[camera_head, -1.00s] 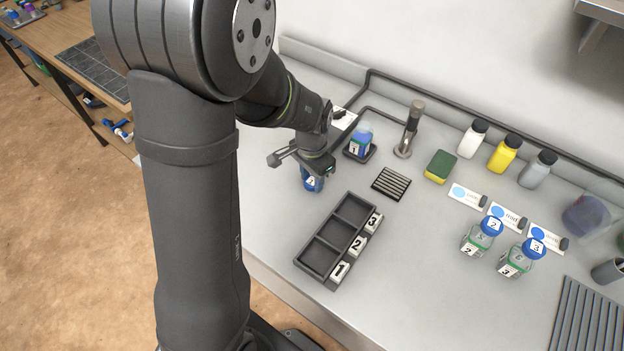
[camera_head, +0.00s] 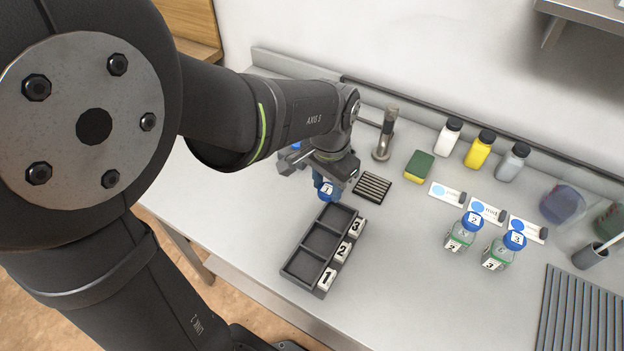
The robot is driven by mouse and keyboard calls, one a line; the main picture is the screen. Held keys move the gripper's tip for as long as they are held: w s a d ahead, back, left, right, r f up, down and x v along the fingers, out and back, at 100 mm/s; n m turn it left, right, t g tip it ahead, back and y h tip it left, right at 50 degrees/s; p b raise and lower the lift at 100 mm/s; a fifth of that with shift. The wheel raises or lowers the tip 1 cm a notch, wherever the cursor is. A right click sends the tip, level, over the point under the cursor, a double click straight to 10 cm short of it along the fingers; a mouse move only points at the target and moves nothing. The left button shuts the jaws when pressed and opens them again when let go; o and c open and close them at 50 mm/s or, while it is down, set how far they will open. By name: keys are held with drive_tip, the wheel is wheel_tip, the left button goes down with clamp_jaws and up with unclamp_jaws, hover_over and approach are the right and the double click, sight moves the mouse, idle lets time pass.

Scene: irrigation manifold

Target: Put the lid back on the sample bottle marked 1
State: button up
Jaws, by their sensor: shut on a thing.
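My gripper (camera_head: 328,178) is shut on a blue lid (camera_head: 327,191) marked 1. It holds the lid just beyond the far end of the black three-slot tray (camera_head: 290,273); its height above the bench is hard to judge. Sample bottle 1 cannot be made out now; my arm covers the area left of the metal post where it stood earlier. A small blue patch (camera_head: 296,146) shows beside my wrist, too little to identify. The tray's slots are empty, with tags 1, 2 and 3 along its right side.
Capped bottles 2 (camera_head: 461,232) and 3 (camera_head: 502,250) stand at the right by several cards. A metal post (camera_head: 385,135), a slotted grate (camera_head: 372,187), a sponge (camera_head: 419,166) and white, yellow and grey bottles stand behind.

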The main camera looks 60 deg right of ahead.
drive_tip(key=shift+s+d+r, duration=0.15)
drive_tip(key=shift+s+r, duration=0.1)
drive_tip(key=shift+s, duration=0.05)
drive_tip(key=w+d+r, duration=0.3)
drive_tip(key=w+d, duration=0.1)
drive_tip(key=d, duration=0.5)
drive_tip(key=w+d+r, duration=0.3)
drive_tip(key=d, duration=0.7)
drive_tip(key=shift+a+f, duration=0.1)
drive_tip(key=shift+f, duration=3.1)
drive_tip(key=shift+f, duration=0.15)
drive_tip(key=o, duration=1.5)
wheel_tip(320, 180, up, 7)
